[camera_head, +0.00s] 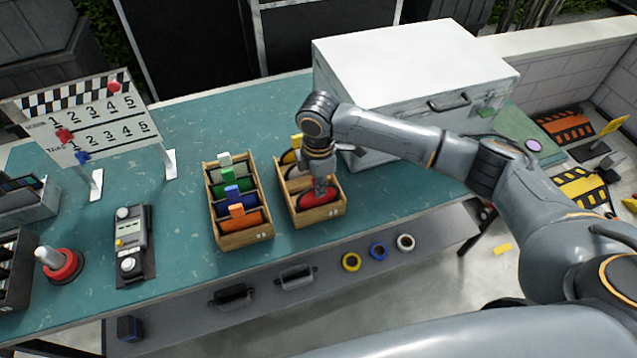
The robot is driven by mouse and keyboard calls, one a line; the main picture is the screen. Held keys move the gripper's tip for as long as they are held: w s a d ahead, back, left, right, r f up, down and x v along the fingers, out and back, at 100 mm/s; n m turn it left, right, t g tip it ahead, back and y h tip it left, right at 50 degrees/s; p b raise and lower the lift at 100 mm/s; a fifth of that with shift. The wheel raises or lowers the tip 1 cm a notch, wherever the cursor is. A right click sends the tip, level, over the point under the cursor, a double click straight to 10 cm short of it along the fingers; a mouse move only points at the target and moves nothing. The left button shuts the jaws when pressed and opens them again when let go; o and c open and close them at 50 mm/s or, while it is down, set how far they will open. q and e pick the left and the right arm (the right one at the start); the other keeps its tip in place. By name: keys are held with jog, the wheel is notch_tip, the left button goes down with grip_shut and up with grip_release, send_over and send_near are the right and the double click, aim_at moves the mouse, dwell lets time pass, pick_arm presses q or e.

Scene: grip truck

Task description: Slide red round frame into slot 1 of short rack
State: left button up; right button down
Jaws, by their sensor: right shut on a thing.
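The red round frame (318,200) stands in the front part of the short rack (322,214), a small wooden rack right of the middle of the table. My right gripper (320,182) comes down from above and is shut on the top of the red frame. The frame's lower edge is hidden behind the rack's front wall, so I cannot tell how deep it sits. A yellow-tabbed dark frame (291,157) stands at the rack's back end. My left gripper is not in view.
A longer wooden rack (244,240) with several coloured-tab frames stands just left. A white case (400,85) stands behind the short rack. A control box (131,245) and a red-based knob (62,268) are at left. The teal table (185,215) is bare between them.

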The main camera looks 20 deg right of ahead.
jog(key=shift+f+b, duration=0.45)
jog(key=shift+f, duration=0.75)
jog(key=c, duration=1.4)
grip_release()
jog(key=shift+r, duration=0.3)
notch_tip(320, 180, up, 12)
jog(key=shift+f, duration=0.25)
